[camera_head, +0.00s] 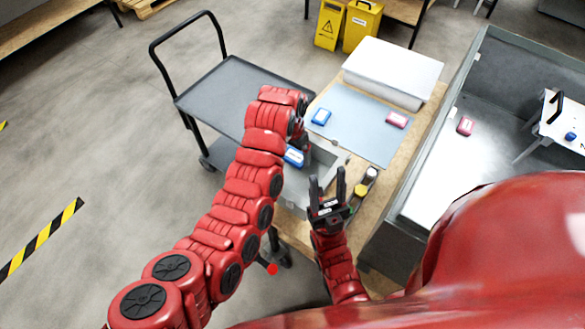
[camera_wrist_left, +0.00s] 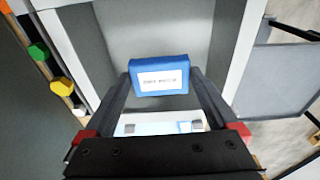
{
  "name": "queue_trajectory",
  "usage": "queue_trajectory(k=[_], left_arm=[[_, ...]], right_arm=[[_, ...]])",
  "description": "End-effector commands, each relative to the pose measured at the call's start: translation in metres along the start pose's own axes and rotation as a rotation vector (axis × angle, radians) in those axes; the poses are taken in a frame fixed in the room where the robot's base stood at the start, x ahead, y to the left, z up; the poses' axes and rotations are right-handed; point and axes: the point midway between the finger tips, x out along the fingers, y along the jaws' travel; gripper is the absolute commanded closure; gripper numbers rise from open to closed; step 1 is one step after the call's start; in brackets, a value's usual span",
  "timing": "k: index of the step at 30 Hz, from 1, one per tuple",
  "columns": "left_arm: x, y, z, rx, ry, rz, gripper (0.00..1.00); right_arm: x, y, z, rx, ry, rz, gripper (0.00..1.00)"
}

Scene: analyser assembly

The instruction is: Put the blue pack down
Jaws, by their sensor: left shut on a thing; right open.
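The blue pack (camera_head: 293,157) with a white label is held between the fingertips of my left gripper (camera_wrist_left: 160,88). In the left wrist view the blue pack (camera_wrist_left: 160,73) is over the open inside of a light grey bin (camera_wrist_left: 240,60), within its rim. I cannot tell how far it is above the bin's floor. The bin (camera_head: 331,157) is partly hidden by my left arm in the head view. My right gripper (camera_head: 328,188) is open and empty, beside the bin.
A blue-grey mat (camera_head: 360,125) on the wooden table bears another blue pack (camera_head: 320,117) and a pink pack (camera_head: 397,119). A white box (camera_head: 393,70) stands behind. Small bottles (camera_head: 363,184) stand near my right gripper. A grey cart (camera_head: 235,95) is at left.

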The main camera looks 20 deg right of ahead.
Motion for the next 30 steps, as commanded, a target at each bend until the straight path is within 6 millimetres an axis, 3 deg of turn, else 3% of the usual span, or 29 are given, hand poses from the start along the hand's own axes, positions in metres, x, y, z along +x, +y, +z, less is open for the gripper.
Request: queue_trajectory(k=[9,30], left_arm=[[0.05,0.004,0.006,0.007,-0.004,-0.001,0.63],[0.096,0.004,0.012,0.005,-0.002,-0.001,0.63]], right_arm=[[0.023,0.001,-0.004,0.0,0.0,0.0,0.5],[0.031,0.002,-0.005,0.0,0.0,0.0,0.5]])
